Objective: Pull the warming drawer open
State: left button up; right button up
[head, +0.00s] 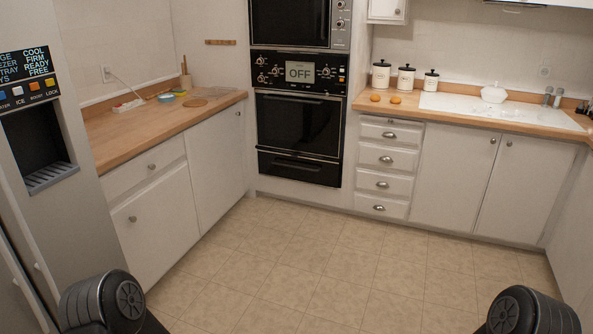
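The warming drawer (299,168) is the black panel at the bottom of the wall oven stack, below the lower oven door (297,123). It looks shut, flush with the stack, with a dark handle bar along its upper part. Above it are the control panel (299,72) reading OFF and the upper oven (290,22). Parts of my two arms show at the bottom left and bottom right corners, far from the drawer. Neither of my grippers is in view.
Tiled floor (300,255) lies clear before the ovens. A fridge (40,150) and wooden counter (115,138) stand on the left. White drawers (386,160) and cupboards (452,180) stand on the right, with canisters (405,78) on their counter.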

aim_at(321, 172)
jog(key=i, duration=5.3)
jog(key=l+u, duration=0.1)
jog(key=i+l, duration=0.05)
